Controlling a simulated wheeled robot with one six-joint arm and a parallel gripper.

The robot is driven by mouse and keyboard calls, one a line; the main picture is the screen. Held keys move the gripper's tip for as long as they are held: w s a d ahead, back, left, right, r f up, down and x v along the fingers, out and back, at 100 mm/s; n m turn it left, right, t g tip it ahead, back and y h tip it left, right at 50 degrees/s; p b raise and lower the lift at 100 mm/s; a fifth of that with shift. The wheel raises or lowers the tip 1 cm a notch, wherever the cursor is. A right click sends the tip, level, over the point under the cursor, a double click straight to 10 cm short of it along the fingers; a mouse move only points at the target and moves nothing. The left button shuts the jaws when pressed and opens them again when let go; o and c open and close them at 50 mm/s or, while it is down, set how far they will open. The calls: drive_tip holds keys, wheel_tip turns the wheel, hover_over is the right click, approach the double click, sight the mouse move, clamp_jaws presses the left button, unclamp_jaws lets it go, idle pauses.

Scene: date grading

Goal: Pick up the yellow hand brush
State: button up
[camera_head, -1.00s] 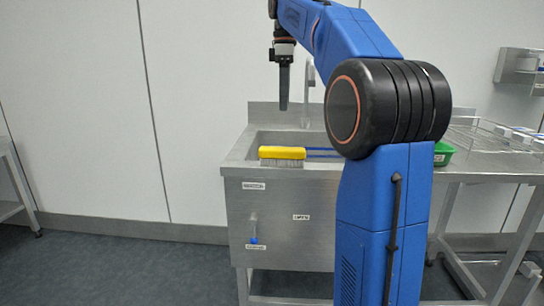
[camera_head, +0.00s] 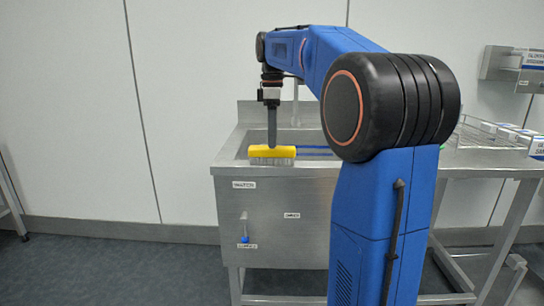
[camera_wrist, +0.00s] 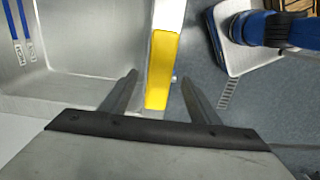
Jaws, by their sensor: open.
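The yellow hand brush (camera_head: 272,152) has a yellow back and pale bristles pointing down. In the head view it sits at the front rim of the steel sink (camera_head: 226,158). In the wrist view its yellow back (camera_wrist: 161,70) lies along the rim, between the lines of my two fingers. My gripper (camera_head: 272,143) points down over the brush, its tips close to the yellow back. In the wrist view my gripper (camera_wrist: 160,84) is open with a finger on each side of the brush. Whether the fingers touch the brush cannot be told.
Blue-handled tools (camera_wrist: 18,28) lie in the sink basin. A tap (camera_head: 295,100) stands behind the basin. A wire rack (camera_head: 480,132) with boxes is on the steel table to the right. The floor in front of the sink is clear.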

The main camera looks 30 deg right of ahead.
sight(272, 155)
drive_tip(key=shift+w+f, duration=0.1)
drive_tip(key=shift+f, duration=2.5)
drive_tip(key=c, duration=1.2)
